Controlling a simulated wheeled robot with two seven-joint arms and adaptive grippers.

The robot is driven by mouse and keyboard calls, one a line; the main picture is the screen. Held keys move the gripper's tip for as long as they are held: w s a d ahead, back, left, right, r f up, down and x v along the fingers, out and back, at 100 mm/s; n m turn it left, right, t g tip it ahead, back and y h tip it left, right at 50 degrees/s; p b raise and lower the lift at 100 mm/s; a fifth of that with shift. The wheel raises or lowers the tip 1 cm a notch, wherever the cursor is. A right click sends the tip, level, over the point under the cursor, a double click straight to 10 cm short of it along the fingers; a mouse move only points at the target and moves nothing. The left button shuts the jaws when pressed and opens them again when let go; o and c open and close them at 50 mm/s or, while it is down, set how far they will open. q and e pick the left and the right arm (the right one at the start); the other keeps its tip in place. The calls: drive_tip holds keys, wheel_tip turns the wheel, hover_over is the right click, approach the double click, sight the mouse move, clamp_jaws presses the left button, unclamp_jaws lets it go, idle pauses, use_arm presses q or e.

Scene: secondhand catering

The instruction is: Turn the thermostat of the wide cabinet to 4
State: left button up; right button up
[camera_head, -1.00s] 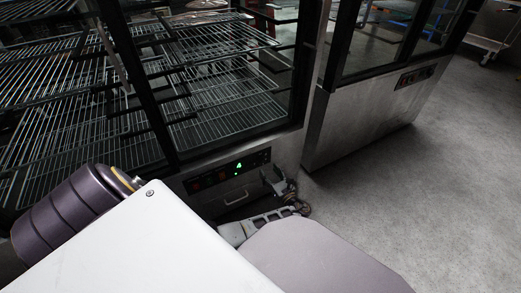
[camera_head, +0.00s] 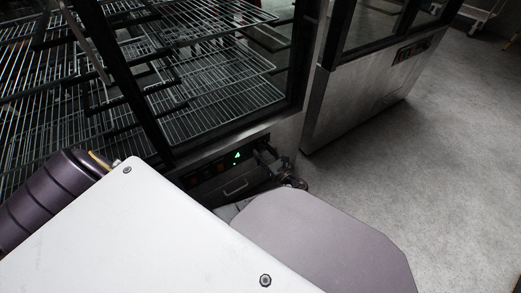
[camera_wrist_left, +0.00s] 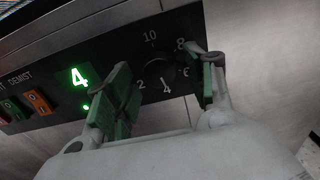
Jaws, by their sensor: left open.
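The near cabinet (camera_head: 218,148), with glass and wire shelves, has a dark control panel (camera_head: 205,172) low on its front. A green display (camera_head: 237,158) on it reads 4, also in the left wrist view (camera_wrist_left: 78,77). The black thermostat knob (camera_wrist_left: 160,76) sits in a dial marked 2, 4, 6, 8, 10. My left gripper (camera_wrist_left: 165,72) is open, with one green-padded finger on each side of the knob in that view. I cannot tell if either touches it. In the head view my left gripper (camera_head: 266,158) is at the panel's right end, hiding the knob. My right gripper is out of view.
Orange and green switches (camera_wrist_left: 38,101) sit left of the display. The grey floor (camera_head: 440,130) at right is clear.

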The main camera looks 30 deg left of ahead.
use_arm(q)
drive_tip(key=shift+a, duration=0.1)
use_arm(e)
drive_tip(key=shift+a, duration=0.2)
use_arm(q)
drive_tip(key=c, duration=1)
drive_tip(key=shift+r, duration=0.1)
drive_tip(key=shift+m+p, duration=0.7)
drive_tip(key=shift+p, duration=0.7)
drive_tip(key=shift+m+p, duration=0.3)
drive_tip(key=shift+p, duration=0.15)
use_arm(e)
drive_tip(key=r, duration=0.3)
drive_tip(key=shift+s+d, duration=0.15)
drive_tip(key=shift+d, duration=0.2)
